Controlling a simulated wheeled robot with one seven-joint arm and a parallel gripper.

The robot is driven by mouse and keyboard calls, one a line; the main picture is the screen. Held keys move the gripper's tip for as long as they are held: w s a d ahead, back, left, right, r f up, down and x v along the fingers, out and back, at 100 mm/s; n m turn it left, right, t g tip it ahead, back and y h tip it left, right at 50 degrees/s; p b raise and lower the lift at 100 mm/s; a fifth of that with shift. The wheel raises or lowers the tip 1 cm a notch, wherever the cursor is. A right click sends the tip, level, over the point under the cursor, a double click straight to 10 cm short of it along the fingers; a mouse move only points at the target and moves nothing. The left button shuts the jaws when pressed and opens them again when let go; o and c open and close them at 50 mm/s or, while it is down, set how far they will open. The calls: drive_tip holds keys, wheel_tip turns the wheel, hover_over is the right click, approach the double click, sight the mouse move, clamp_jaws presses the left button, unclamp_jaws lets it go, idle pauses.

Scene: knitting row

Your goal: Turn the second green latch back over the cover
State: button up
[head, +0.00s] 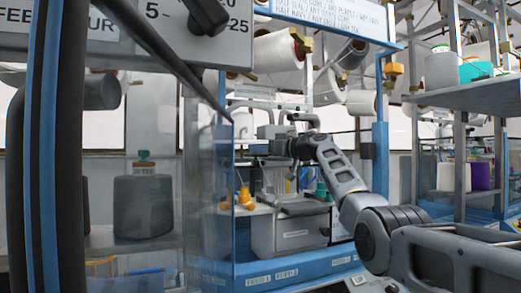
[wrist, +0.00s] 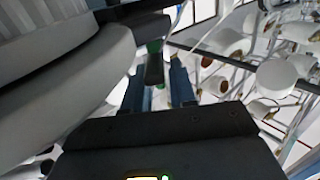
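In the wrist view a dark latch (wrist: 154,70) with a green top stands between the two fingers of my gripper (wrist: 157,88). The fingers are apart, with a gap visible beside the latch, and do not look closed on it. A large pale rounded body (wrist: 65,90), possibly the cover, fills the left of that view. The latch cannot be made out there.
A blue-framed machine (head: 300,268) surrounds my gripper. An orange piece (head: 245,197) and a grey box (head: 290,236) sit below it. A grey spool (head: 143,205) stands at left. A shelf (head: 475,97) with cones is at right. White cones (wrist: 277,78) crowd the wrist view's right.

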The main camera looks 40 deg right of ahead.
drive_tip(key=shift+o, duration=0.9)
drive_tip(key=b+v, duration=0.2)
drive_tip(key=v, duration=0.5)
drive_tip(key=shift+s, duration=0.4)
drive_tip(key=shift+d, duration=0.1)
